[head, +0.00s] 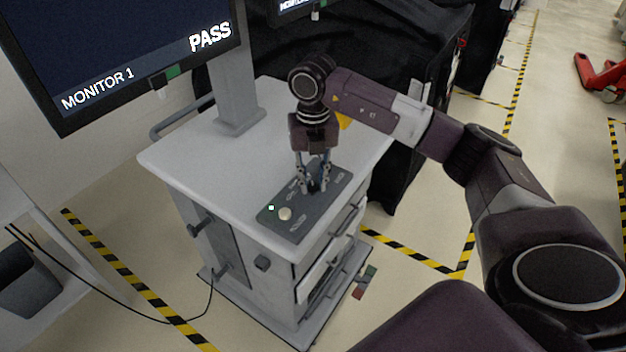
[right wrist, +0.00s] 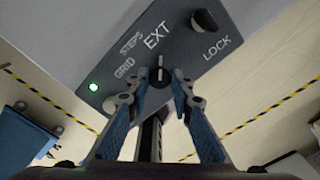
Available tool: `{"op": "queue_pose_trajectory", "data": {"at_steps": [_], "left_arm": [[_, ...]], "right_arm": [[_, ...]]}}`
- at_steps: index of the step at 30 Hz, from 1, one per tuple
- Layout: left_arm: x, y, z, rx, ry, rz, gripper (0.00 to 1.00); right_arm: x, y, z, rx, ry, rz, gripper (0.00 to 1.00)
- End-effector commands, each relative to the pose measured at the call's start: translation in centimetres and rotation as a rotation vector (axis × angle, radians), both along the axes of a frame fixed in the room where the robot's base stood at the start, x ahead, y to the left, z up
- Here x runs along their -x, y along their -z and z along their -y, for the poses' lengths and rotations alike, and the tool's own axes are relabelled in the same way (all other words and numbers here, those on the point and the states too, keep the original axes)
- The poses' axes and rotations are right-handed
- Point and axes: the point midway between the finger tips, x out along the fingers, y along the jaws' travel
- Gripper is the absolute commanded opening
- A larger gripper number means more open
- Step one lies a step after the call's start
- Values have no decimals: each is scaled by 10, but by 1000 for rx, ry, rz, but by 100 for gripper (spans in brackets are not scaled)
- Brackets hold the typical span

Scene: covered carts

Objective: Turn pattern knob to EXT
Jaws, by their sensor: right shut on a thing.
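The grey control panel (head: 325,207) lies on the cart top; it also shows in the right wrist view (right wrist: 188,58). The dark pattern knob (right wrist: 160,76) stands between the labels GRID, STEPS and EXT. Its white pointer line points up toward the EXT label (right wrist: 158,36). My right gripper (head: 314,186) reaches down onto the panel and is shut on this knob, one fingertip at each side in the right wrist view (right wrist: 159,84). In the head view the fingers mostly hide the knob. My left gripper is out of view.
A second dark knob (right wrist: 205,21) sits near the LOCK label. A green light (right wrist: 93,87) and a pale round button (head: 285,213) are at the panel's other end. Black-covered carts (head: 400,50) stand behind.

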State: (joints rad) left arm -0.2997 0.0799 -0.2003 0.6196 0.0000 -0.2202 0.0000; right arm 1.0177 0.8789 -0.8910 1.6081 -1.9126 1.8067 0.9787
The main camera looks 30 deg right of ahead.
Motion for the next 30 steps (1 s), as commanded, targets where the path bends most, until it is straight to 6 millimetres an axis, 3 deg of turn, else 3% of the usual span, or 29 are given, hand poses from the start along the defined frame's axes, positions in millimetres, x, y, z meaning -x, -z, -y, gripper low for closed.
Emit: {"op": "queue_pose_trajectory", "data": {"at_steps": [3,4,8,16,20,30], "left_arm": [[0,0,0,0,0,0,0],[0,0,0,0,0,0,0],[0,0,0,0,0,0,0],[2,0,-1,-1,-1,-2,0],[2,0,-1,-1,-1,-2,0],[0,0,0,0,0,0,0]], "right_arm": [[-3,-3,1,1,3,9,0],[-3,-3,1,1,3,9,24],[-2,-2,1,1,2,6,38],[-1,-1,0,0,0,3,38],[-2,-10,0,-1,0,6,38],[-2,-80,0,0,0,9,38]]}}
